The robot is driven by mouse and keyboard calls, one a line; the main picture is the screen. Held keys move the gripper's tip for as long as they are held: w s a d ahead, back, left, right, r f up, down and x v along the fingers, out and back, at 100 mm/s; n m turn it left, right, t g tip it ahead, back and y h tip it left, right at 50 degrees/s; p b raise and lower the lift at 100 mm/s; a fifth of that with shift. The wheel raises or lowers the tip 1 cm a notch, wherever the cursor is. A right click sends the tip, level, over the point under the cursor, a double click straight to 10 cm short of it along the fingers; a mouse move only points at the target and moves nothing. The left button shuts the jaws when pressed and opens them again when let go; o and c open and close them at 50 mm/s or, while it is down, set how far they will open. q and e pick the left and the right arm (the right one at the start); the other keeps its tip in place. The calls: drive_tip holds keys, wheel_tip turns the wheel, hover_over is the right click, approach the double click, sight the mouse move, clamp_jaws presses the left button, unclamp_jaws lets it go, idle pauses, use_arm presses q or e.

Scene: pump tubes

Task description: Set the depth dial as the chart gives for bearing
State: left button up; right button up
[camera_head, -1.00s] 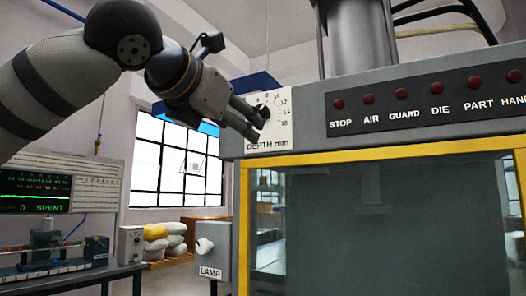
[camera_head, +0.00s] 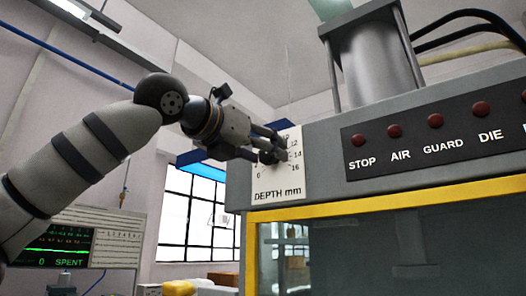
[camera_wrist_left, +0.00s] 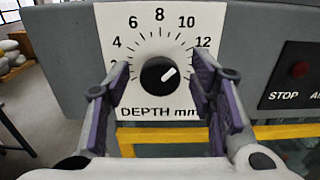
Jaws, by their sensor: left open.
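The depth dial is a black knob (camera_wrist_left: 158,73) with a white pointer line on a white scale plate (camera_head: 278,183) marked DEPTH mm. In the left wrist view the pointer aims up and right, toward the 12. My left gripper (camera_head: 271,146) is open in front of the dial. In the left wrist view its purple-padded fingers (camera_wrist_left: 161,82) stand on either side of the knob, with visible gaps. In the head view the gripper hides part of the knob and scale. My right gripper is not in view. I see no readable chart entry for bearing.
Red buttons labelled STOP, AIR, GUARD and DIE line a black panel (camera_head: 450,150) right of the dial. A yellow frame (camera_head: 400,203) runs below. A display (camera_head: 58,245) reading 0 SPENT is at the lower left. A blue part (camera_head: 195,157) shows behind the gripper.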

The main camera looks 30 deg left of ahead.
use_arm(q)
drive_tip(key=shift+w, duration=0.15)
drive_tip(key=c, duration=1.1)
drive_tip(key=shift+m, duration=0.3)
drive_tip(key=shift+d+m, duration=0.15)
drive_tip(key=shift+m, duration=3.95)
